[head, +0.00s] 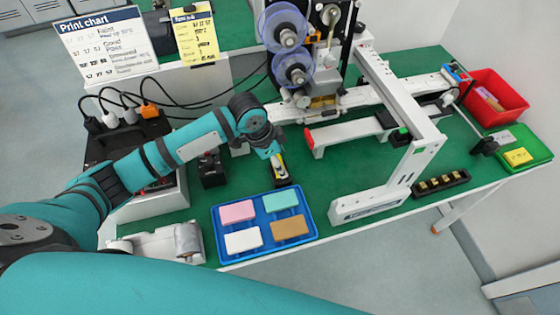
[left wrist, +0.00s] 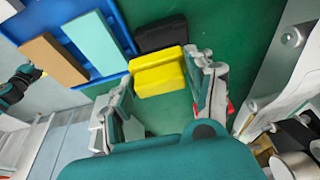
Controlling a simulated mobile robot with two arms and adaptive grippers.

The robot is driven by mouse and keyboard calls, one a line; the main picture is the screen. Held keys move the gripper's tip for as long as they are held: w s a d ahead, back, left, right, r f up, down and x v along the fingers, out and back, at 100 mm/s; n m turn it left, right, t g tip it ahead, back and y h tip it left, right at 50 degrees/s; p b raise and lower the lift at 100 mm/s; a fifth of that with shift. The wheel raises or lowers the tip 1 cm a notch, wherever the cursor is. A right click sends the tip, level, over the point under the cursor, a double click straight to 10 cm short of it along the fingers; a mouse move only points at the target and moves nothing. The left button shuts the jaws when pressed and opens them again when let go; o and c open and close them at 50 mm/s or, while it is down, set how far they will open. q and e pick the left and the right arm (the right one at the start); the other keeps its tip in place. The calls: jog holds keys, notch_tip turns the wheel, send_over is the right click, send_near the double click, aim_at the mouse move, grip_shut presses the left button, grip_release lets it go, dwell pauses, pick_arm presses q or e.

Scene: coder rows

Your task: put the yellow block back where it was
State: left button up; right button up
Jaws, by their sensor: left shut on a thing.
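The yellow block (head: 279,168) is between the fingers of my left gripper (head: 272,153), just behind the blue tray. The left wrist view shows the yellow block (left wrist: 158,72) between both fingers of the left gripper (left wrist: 160,100), which is shut on it. A black block or holder (left wrist: 160,34) lies right beside the yellow block; I cannot tell whether they touch. The blue tray (head: 265,236) holds pink, mint, white and tan blocks. A dark and teal part, perhaps my right gripper (left wrist: 22,82), shows at the left edge of the wrist view; its fingers are unclear.
A white gantry frame (head: 420,160) stands to the right, and a machine with blue spools (head: 285,28) behind. A red bin (head: 490,110), a green tray (head: 540,150) and a black slotted strip (head: 440,184) are at the right. Bare green mat lies between tray and gantry.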

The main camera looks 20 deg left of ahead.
pick_arm(q)
jog(key=shift+w+f, duration=0.1)
jog(key=shift+w, duration=0.65)
jog(key=shift+f+p, duration=0.5)
jog(key=shift+f, duration=1.25)
jog(key=shift+f, duration=0.15)
jog(key=o, duration=1.2)
jog(key=shift+c, duration=0.2)
jog(key=v, duration=1.2)
jog(key=shift+b, duration=0.45)
